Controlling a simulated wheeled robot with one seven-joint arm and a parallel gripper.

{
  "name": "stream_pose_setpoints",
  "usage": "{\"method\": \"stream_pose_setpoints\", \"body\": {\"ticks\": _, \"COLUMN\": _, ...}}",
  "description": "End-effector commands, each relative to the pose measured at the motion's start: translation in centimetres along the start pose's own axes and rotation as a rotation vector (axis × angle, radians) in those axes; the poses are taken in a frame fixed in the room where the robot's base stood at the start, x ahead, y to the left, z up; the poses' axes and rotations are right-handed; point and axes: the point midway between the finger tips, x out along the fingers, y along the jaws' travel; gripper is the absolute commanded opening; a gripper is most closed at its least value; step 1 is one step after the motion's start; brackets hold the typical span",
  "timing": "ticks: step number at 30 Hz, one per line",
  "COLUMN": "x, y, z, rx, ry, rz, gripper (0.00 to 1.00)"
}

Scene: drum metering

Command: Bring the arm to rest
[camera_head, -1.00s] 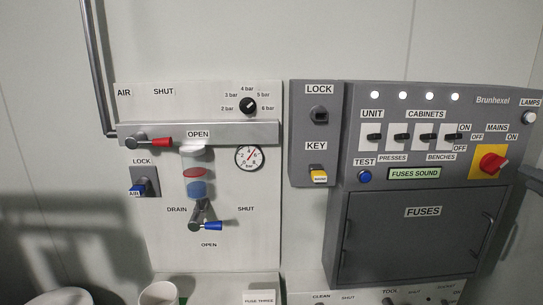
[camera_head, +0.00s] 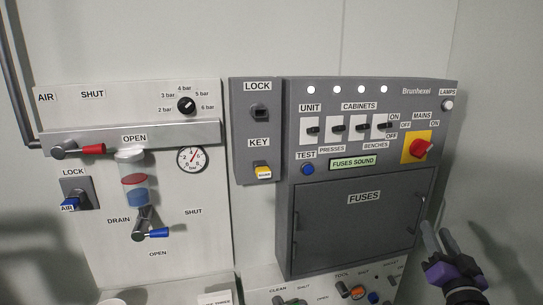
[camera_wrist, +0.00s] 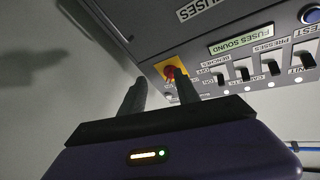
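My gripper (camera_head: 437,231) is at the lower right of the head view, in front of and to the right of the grey fuse cabinet. Its two dark fingers stand apart with nothing between them. In the wrist view, my gripper (camera_wrist: 158,80) also shows its fingers apart. The red mains switch (camera_wrist: 172,74) on its yellow plate appears beyond the fingertips, apart from them. The same mains switch (camera_head: 419,149) is at the right of the cabinet panel in the head view.
The grey cabinet (camera_head: 360,232) with its closed fuses door stands close to my gripper. An air panel (camera_head: 90,245) with a red lever (camera_head: 93,149) and a blue lever (camera_head: 157,233) is at the left. Bare wall lies to the right.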

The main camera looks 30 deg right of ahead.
Motion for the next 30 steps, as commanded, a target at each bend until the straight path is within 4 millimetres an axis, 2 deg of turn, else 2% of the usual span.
{"method": "stream_pose_setpoints", "body": {"ticks": 1, "x": -2.2, "y": -1.1, "z": 1.7, "rx": -0.026, "ry": -0.016, "rz": -0.014, "gripper": 0.38}}
{"method": "stream_pose_setpoints", "body": {"ticks": 3, "x": -4.9, "y": -2.5, "z": 3.1, "rx": -0.062, "ry": -0.026, "rz": -0.034, "gripper": 0.38}}
{"method": "stream_pose_setpoints", "body": {"ticks": 12, "x": -17.0, "y": -8.0, "z": 7.3, "rx": -0.191, "ry": -0.091, "rz": -0.164, "gripper": 0.38}}
{"method": "stream_pose_setpoints", "body": {"ticks": 21, "x": -29.2, "y": -12.0, "z": 8.6, "rx": -0.284, "ry": -0.206, "rz": -0.335, "gripper": 0.38}}
{"method": "stream_pose_setpoints", "body": {"ticks": 25, "x": -34.2, "y": -12.9, "z": 8.6, "rx": -0.314, "ry": -0.283, "rz": -0.415, "gripper": 0.38}}
{"method": "stream_pose_setpoints", "body": {"ticks": 30, "x": -40.3, "y": -12.9, "z": 9.0, "rx": -0.345, "ry": -0.421, "rz": -0.503, "gripper": 0.38}}
